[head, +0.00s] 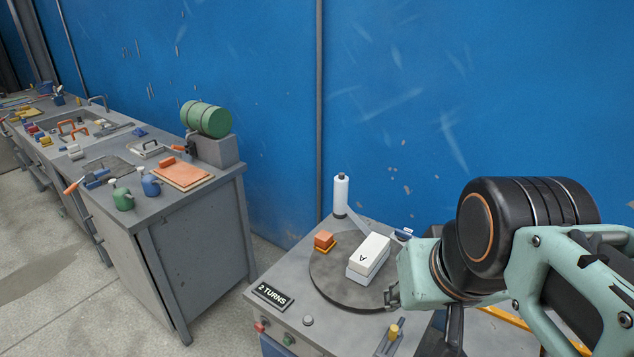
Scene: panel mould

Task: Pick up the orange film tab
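A small orange block (323,239) with a yellow-orange lower edge sits on the left part of a dark round turntable (335,290). It is the only orange piece on this machine; I cannot tell whether it is the film tab. A white box (369,254) marked "A" stands on the turntable to its right. A white roll (340,194) stands upright behind the turntable. My gripper (392,297) is at the turntable's right edge, to the right of the box and apart from the orange block. Its fingers are mostly hidden, so its opening does not show.
A "2 TURNS" sign (272,296), buttons and a yellow-topped lever (393,331) are at the machine's front. A blue-and-white item (403,233) lies behind my arm. A grey workbench (190,225) with tools, bottles and a green drum (206,118) stands left, across a floor gap.

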